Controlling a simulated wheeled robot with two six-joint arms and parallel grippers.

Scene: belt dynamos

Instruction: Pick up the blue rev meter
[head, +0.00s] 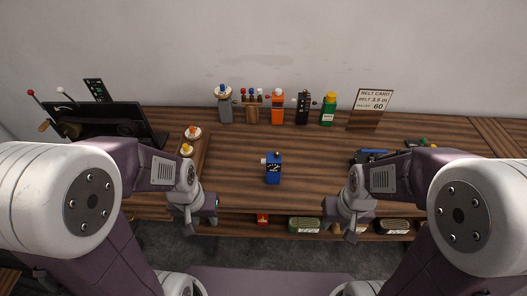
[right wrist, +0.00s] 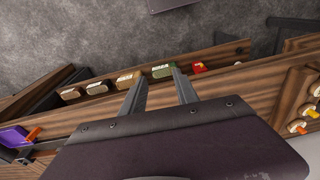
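A small blue boxy device (head: 273,170), which looks like the rev meter, stands alone on the wooden bench top (head: 235,175), near the middle in the head view. It has a pale knob on its left side and a dark piece on top. My left gripper (head: 199,226) hangs in front of the bench edge, left of the device and apart from it; its fingers look spread and empty. My right gripper (head: 346,230) hangs in front of the edge to the right. The right wrist view shows its two fingers (right wrist: 160,80) apart with nothing between them.
Along the bench's back stand grey, orange (head: 278,108), black and green (head: 328,109) devices and a belt card (head: 372,103). A dark panel (head: 105,122) is at left. Below the edge, a shelf holds green (head: 304,225) and tan items.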

